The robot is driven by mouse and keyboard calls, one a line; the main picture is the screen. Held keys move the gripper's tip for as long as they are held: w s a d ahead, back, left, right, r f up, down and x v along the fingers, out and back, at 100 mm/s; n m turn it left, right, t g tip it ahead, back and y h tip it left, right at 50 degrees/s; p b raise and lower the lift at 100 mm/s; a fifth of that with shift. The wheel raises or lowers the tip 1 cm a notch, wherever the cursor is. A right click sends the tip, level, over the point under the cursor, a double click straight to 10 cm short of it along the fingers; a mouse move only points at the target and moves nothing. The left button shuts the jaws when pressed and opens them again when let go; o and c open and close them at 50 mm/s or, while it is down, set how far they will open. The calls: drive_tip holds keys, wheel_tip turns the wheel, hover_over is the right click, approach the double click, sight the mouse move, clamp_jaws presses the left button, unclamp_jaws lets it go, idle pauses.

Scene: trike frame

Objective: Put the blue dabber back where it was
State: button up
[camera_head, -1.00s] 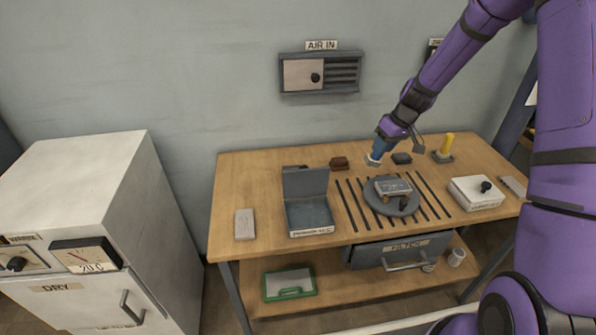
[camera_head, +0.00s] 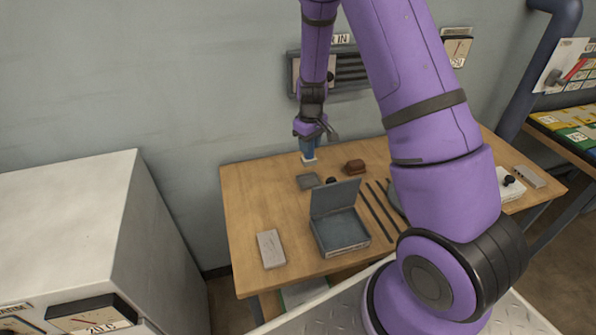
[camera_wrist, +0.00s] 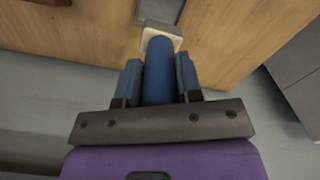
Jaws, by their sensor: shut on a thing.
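My gripper (camera_head: 309,139) is shut on the blue dabber (camera_head: 309,148), above the back left part of the wooden table. In the wrist view the dabber's blue handle (camera_wrist: 158,72) lies between the two fingers, and its pale square head points away from my gripper. In the head view the dabber hangs roughly upright, head down. I cannot tell if its head touches the table. A flat grey square plate (camera_head: 308,182) lies on the table just in front of it, apparently empty.
An open grey box (camera_head: 340,232) with its lid up stands in front of the plate. A brown block (camera_head: 355,166) is right of the dabber, and a pale block (camera_head: 270,249) lies at front left. My arm hides much of the table's right side. The back left corner is clear.

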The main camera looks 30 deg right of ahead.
sight(309, 164)
wheel_tip(309, 164, down, 8)
drive_tip(key=shift+f, duration=0.1)
idle(0.4)
drive_tip(key=o, duration=1)
drive_tip(key=shift+f, duration=0.1)
